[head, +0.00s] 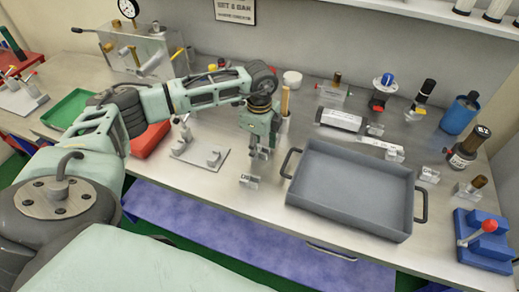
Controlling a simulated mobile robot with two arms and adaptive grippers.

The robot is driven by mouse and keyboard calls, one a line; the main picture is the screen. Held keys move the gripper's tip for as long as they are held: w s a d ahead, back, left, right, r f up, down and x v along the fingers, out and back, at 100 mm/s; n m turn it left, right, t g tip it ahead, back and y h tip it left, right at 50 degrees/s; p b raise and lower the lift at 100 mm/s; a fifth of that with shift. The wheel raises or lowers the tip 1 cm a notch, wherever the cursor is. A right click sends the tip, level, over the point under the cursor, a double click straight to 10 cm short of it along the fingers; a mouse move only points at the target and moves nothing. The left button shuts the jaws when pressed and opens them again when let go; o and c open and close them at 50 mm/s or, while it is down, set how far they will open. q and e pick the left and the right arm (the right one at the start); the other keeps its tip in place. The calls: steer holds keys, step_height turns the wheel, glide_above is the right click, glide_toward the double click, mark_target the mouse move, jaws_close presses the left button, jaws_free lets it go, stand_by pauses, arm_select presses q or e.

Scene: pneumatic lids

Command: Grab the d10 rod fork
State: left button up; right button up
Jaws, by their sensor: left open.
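My left gripper (262,152) reaches in from the left and points down over the middle of the bench. Its jaws are open. A small metallic piece shows at or just behind the fingertips, and I cannot tell whether it is the d10 rod fork or part of the gripper. A small stand with a white label (250,181) is just below and in front of the fingertips; its lettering is too small to read surely. I cannot pick out the d10 rod fork with certainty; the gripper may hide it. My right gripper is not in view.
A grey tray (350,222) with black handles stands right of the gripper. A plate with metal fittings (200,158) lies to its left. Labelled stands, a blue canister (459,115) and a blue fixture (484,240) fill the right side.

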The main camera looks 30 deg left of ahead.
arm_select(q)
jaws_close()
stand_by(0.3)
steer(key=shift+r, duration=0.1)
